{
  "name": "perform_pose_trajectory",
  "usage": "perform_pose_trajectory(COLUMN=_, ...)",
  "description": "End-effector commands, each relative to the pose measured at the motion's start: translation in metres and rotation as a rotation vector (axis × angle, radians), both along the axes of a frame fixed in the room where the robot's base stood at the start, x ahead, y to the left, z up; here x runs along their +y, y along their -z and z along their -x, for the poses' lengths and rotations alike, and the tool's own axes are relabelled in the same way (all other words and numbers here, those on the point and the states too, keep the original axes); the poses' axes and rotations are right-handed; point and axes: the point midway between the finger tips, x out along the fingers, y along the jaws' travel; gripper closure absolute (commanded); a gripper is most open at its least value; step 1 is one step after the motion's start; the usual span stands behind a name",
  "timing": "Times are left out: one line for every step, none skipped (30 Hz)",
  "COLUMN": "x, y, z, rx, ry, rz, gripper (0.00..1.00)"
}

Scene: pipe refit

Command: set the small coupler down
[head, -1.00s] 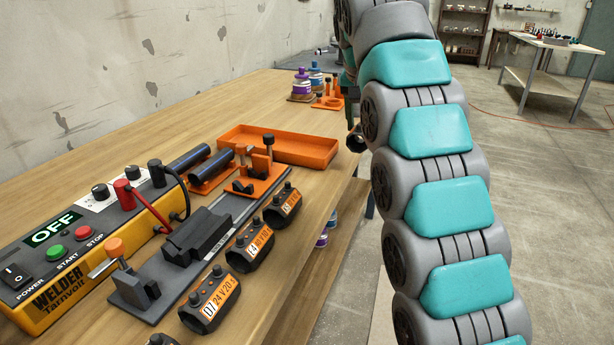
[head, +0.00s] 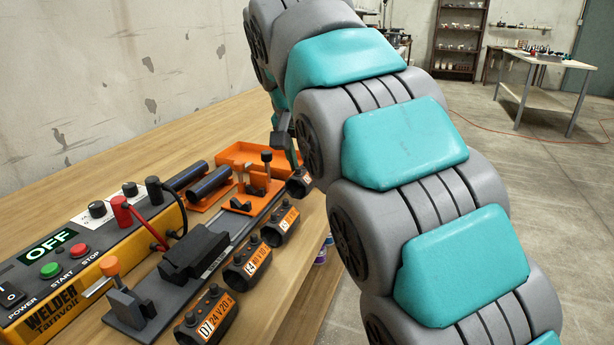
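The small coupler (head: 299,181), a dark piece with an orange label, shows beside my arm at the far end of the row of couplers. Part of it is hidden behind my arm. I cannot tell whether it touches the bench. My gripper (head: 291,158) is just above it and mostly hidden by the arm. Its fingertips cannot be made out, so whether it is shut on the coupler is unclear.
Couplers labelled D7 (head: 207,315), L4 (head: 246,264) and another (head: 281,227) stand along the bench's front edge. Behind them are a clamp fixture (head: 197,252), the welder (head: 75,285) reading OFF, dark pipes (head: 209,184) and an orange tray (head: 232,155).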

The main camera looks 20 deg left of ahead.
Motion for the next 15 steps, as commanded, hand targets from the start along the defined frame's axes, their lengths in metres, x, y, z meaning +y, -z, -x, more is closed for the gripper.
perform_pose_trajectory(x=0.0, y=0.004, z=0.001, rx=0.002, ry=0.0, rz=0.002, gripper=1.0)
perform_pose_trajectory(x=0.0, y=0.006, z=0.0, rx=0.002, ry=0.0, rz=0.002, gripper=1.0)
perform_pose_trajectory(x=0.0, y=0.01, z=0.001, rx=0.001, ry=-0.001, rz=0.002, gripper=1.0)
perform_pose_trajectory(x=0.0, y=0.012, z=0.001, rx=0.001, ry=-0.001, rz=0.002, gripper=1.0)
perform_pose_trajectory(x=0.0, y=0.014, z=0.001, rx=0.002, ry=-0.001, rz=0.002, gripper=1.0)
perform_pose_trajectory(x=0.0, y=0.019, z=0.001, rx=0.002, ry=0.0, rz=0.002, gripper=1.0)
perform_pose_trajectory(x=-0.001, y=0.022, z=0.001, rx=0.002, ry=0.0, rz=0.002, gripper=1.0)
perform_pose_trajectory(x=0.0, y=0.024, z=0.001, rx=0.001, ry=-0.001, rz=0.001, gripper=1.0)
perform_pose_trajectory(x=0.0, y=0.027, z=0.001, rx=-0.001, ry=0.0, rz=0.0, gripper=1.0)
perform_pose_trajectory(x=0.0, y=0.028, z=0.0, rx=-0.001, ry=0.0, rz=0.0, gripper=1.0)
perform_pose_trajectory(x=0.0, y=0.029, z=0.0, rx=-0.001, ry=0.0, rz=-0.001, gripper=1.0)
perform_pose_trajectory(x=-0.001, y=0.029, z=0.0, rx=-0.002, ry=0.0, rz=-0.001, gripper=1.0)
perform_pose_trajectory(x=0.0, y=0.029, z=0.0, rx=-0.002, ry=0.001, rz=-0.001, gripper=1.0)
perform_pose_trajectory(x=0.0, y=0.03, z=0.0, rx=-0.002, ry=0.001, rz=-0.001, gripper=1.0)
perform_pose_trajectory(x=0.0, y=0.03, z=0.0, rx=-0.002, ry=0.001, rz=-0.001, gripper=1.0)
